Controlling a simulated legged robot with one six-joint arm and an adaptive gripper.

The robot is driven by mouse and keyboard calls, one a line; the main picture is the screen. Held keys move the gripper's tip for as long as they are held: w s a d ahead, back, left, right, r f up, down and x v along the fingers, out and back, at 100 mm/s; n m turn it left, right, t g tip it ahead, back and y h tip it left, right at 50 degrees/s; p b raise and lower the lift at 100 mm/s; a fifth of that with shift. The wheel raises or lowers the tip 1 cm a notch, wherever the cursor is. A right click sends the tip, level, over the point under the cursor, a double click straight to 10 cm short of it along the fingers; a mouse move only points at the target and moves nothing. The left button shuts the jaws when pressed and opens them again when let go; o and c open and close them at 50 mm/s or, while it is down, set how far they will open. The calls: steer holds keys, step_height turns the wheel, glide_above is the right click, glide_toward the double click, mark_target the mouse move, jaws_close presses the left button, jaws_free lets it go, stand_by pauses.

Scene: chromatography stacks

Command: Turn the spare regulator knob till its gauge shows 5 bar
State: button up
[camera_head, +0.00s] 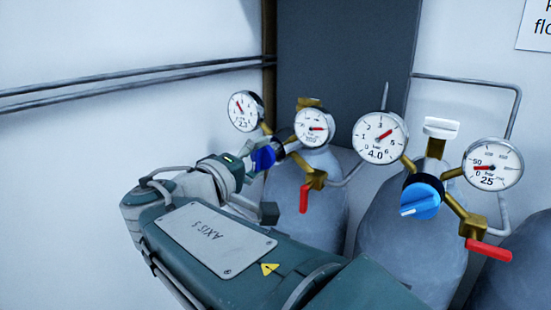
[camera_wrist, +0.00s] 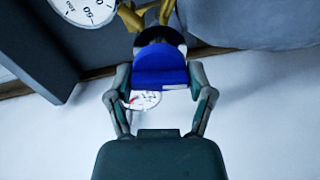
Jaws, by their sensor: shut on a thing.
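My gripper (camera_head: 246,166) is shut on the dark blue knob (camera_head: 263,158) of the left regulator. In the wrist view my gripper (camera_wrist: 160,80) has one finger on each side of the dark blue knob (camera_wrist: 160,66). This regulator's left gauge (camera_head: 242,111) has a red needle pointing up and left and a small readout that looks like 2.2 or 2.3.
The right regulator has a light blue knob (camera_head: 420,201), a gauge reading 4.0 (camera_head: 380,138) and a gauge reading 25 (camera_head: 492,164). Red valve levers hang at the left regulator (camera_head: 305,197) and right regulator (camera_head: 488,250). Grey cylinders (camera_head: 395,230) stand below. Pipes (camera_head: 130,82) run along the wall.

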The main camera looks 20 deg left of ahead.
steer(key=m, duration=0.4)
steer(key=shift+f+m, duration=0.3)
steer(key=shift+f, duration=0.05)
steer(key=shift+m, duration=2.5)
steer(key=o, duration=1.1)
steer(key=shift+a+r, duration=0.1)
steer(key=shift+a, duration=0.05)
steer(key=shift+r, duration=0.1)
